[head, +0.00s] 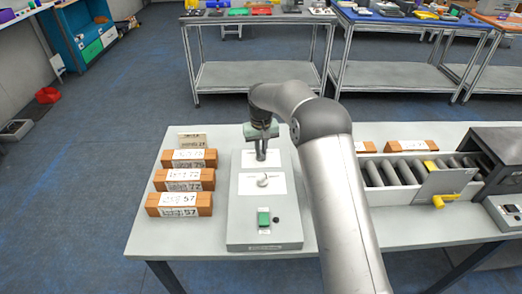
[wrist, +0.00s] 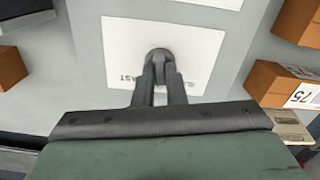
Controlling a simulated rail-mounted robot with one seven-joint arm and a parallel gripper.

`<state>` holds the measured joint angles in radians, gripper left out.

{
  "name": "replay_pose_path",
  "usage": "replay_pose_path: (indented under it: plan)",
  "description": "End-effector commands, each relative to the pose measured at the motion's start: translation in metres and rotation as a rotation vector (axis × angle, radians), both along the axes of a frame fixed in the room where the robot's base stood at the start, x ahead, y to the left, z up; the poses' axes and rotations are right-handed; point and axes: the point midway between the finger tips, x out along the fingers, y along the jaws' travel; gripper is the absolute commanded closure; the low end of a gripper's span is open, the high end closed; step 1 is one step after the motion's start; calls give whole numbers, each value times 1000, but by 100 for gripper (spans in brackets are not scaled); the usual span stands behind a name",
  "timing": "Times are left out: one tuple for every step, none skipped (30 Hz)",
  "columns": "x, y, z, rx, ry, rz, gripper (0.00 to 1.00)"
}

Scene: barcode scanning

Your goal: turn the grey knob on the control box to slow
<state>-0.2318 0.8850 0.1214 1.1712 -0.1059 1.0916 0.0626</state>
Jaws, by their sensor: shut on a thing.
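The control box (head: 240,222) is a long light-grey panel standing on the table in the head view. My gripper (head: 261,155) points down over its far white label. In the wrist view my gripper's two dark fingers (wrist: 159,85) are shut on the grey knob (wrist: 157,56), whose rounded top shows at the fingertips. The knob sits on a white label (wrist: 119,45) with lettering ending in "AST" on the left; the other lettering is partly covered by the fingers. The knob's pointing direction cannot be told.
A pale knob (head: 263,181) sits on the nearer label, with a green button (head: 263,218) in front. Several brown boxes (head: 179,204) stand close on the left. My arm crosses the table between.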

Motion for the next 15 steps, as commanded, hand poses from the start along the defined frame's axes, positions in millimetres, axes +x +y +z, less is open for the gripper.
replay_pose_path:
  plan:
    - [0,0,0,2,-2,41,100]
    - [1,0,0,2,-2,69,100]
    - [0,0,0,1,-2,105,100]
    - [1,0,0,1,-2,132,100]
    - [1,0,0,1,-2,159,100]
    - [0,0,0,2,-2,192,100]
    - [0,0,0,2,-2,216,100]
    - [0,0,0,2,-2,240,100]
    - [0,0,1,2,-2,270,100]
    - [0,0,1,1,-2,292,100]
    - [0,0,1,1,-2,312,100]
    - [0,0,1,1,-2,339,100]
    - [0,0,1,1,-2,358,100]
    - [0,0,1,1,-2,374,100]
    - [0,0,1,1,-2,396,100]
